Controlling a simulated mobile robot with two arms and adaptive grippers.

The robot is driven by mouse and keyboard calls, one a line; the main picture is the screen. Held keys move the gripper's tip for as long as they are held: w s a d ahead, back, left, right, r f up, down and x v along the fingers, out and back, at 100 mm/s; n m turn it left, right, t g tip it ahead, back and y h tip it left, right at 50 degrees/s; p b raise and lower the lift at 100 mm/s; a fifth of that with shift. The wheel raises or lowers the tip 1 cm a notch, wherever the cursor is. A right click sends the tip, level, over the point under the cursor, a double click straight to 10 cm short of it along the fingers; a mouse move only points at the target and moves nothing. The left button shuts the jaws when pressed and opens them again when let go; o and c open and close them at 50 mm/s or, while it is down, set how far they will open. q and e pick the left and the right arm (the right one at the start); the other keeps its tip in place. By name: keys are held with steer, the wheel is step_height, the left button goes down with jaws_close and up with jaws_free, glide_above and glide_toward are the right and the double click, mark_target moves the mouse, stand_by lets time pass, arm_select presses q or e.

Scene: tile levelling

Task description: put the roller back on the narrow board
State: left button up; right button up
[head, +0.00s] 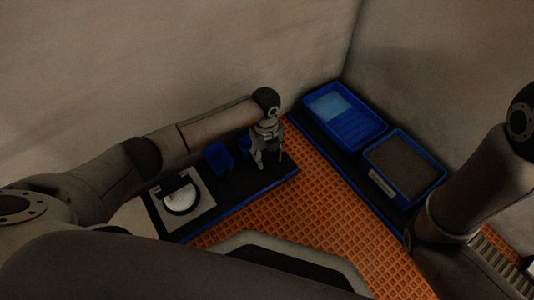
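My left gripper (269,161) points down over the right end of a dark board with blue edges (230,200). Its two fingers look spread, with a dark gap between them and nothing clearly held. I cannot make out a roller for certain. A small white piece (382,183) lies at the near left edge of the tray with grey-brown filling (437,183); I cannot tell what it is. That tray stands on a second dark, blue-edged board (318,142) along the right wall. My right gripper is out of the picture; only its arm shows at right.
A blue tray with a light blue end (361,140) stands behind the filled tray. Small blue containers (219,157) stand left of my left gripper. A pale square plate with a white round piece (182,197) lies further left. Orange grid flooring (300,208) is clear between the boards.

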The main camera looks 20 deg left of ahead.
arm_select(q)
steer(key=shift+r, duration=0.1)
step_height(320, 180, up, 12)
steer(key=shift+w+a, duration=0.15)
steer(key=shift+a, duration=0.05)
stand_by(0.3)
